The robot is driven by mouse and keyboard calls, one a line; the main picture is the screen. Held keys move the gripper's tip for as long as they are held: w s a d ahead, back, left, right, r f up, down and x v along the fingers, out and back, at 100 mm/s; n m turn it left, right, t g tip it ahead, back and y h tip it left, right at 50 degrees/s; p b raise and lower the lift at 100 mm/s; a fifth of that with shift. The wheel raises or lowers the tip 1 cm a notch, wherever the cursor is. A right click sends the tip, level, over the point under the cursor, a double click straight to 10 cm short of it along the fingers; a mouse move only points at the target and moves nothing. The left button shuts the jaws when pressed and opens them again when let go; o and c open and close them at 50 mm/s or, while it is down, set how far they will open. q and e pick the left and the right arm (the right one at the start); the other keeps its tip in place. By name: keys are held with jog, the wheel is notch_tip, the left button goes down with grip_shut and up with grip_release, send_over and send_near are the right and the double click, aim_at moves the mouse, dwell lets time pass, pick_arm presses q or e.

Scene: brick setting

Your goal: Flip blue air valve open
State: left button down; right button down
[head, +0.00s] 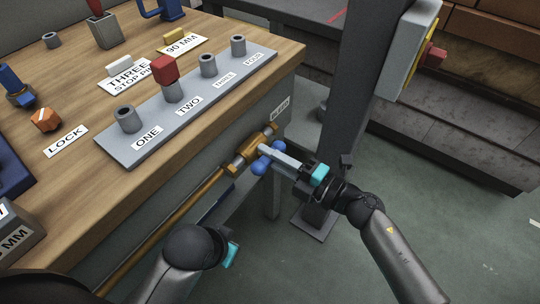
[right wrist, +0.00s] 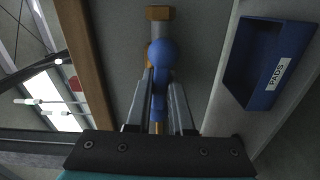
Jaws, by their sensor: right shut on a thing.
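The blue air valve handle (head: 264,158) sits on a brass valve body (head: 242,160) on the pipe along the bench's front side. My right gripper (head: 272,154) is shut on the blue handle, with a rounded blue end showing on either side of the fingers. In the right wrist view the blue handle (right wrist: 161,75) stands between the two fingers (right wrist: 160,98), its ball end toward the brass fitting. My left arm comes in at the bottom of the head view; its fingers are hidden behind its dark wrist.
A brass pipe (head: 170,222) runs along the bench front. A grey post (head: 352,90) stands right of the valve. A blue bin labelled PADS (right wrist: 262,65) is at the right of the right wrist view. The wooden bench (head: 225,35) carries a numbered peg strip (head: 150,143).

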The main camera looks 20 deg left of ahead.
pick_arm(q)
jog(key=shift+w+r, duration=0.1)
jog(key=shift+r, duration=0.2)
pick_arm(e)
jog(key=shift+n, duration=0.6)
jog(key=c, duration=0.8)
grip_release()
pick_arm(q)
jog(key=shift+s+f, duration=0.1)
jog(key=shift+s, duration=0.1)
pick_arm(e)
jog(key=shift+s+d, duration=0.1)
jog(key=shift+d, duration=0.25)
pick_arm(q)
notch_tip(320, 180, down, 6)
jog(key=s+g+p, duration=0.1)
jog(key=p, duration=0.2)
jog(key=shift+s+a+f, duration=0.15)
pick_arm(e)
jog(key=v, duration=1.4)
jog(key=shift+d, duration=0.3)
jog(key=shift+s, duration=0.1)
